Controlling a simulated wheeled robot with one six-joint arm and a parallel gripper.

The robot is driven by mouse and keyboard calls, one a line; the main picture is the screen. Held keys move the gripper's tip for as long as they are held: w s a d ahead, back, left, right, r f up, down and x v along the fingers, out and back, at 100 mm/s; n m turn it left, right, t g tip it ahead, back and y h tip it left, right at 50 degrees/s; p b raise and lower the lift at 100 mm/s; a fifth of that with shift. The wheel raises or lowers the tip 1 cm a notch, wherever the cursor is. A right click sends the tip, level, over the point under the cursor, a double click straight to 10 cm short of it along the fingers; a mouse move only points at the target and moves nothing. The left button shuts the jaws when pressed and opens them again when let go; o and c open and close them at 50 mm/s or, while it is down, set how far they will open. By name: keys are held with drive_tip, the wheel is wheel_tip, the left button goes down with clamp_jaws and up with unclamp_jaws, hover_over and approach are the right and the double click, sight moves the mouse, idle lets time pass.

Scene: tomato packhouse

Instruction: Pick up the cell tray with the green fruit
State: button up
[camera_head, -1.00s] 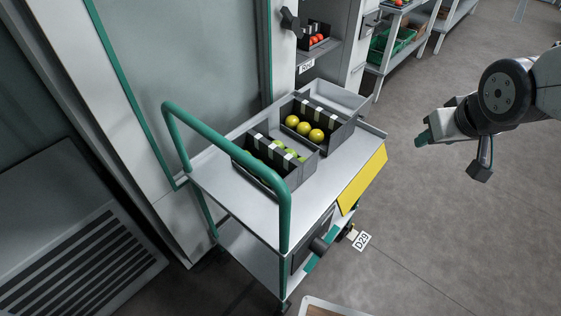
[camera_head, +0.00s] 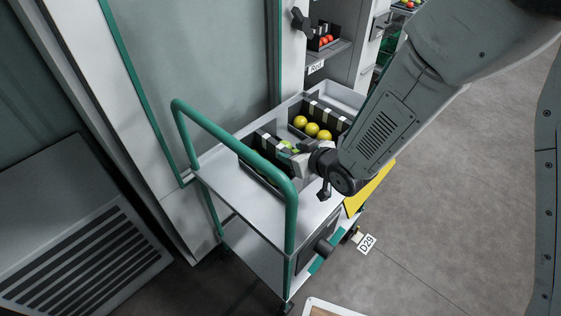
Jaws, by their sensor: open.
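The dark cell tray with the green fruit (camera_head: 263,138) sits on the top shelf of a cart, partly behind the cart's green handle. It has a striped divider, and only a little green shows inside now. My gripper (camera_head: 295,156) is at the tray's right end, pointing down-left and overlapping it in the picture. The gripper is open, with nothing seen in it. My wrist and arm hide the tray's right part. I cannot tell whether the fingers touch the tray.
A similar tray with yellow fruit (camera_head: 325,135) stands just behind, close to my arm. The cart's green handle (camera_head: 230,128) arches over the left side. The cart top (camera_head: 225,170) is bare at front left. A shelf with red fruit (camera_head: 326,41) stands farther back.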

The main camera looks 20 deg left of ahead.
sight(282, 147)
drive_tip(key=x, duration=0.4)
drive_tip(key=shift+w+a+f, duration=0.15)
drive_tip(key=shift+w+a, duration=0.1)
drive_tip(key=shift+w, duration=0.1)
clamp_jaws()
idle(1.1)
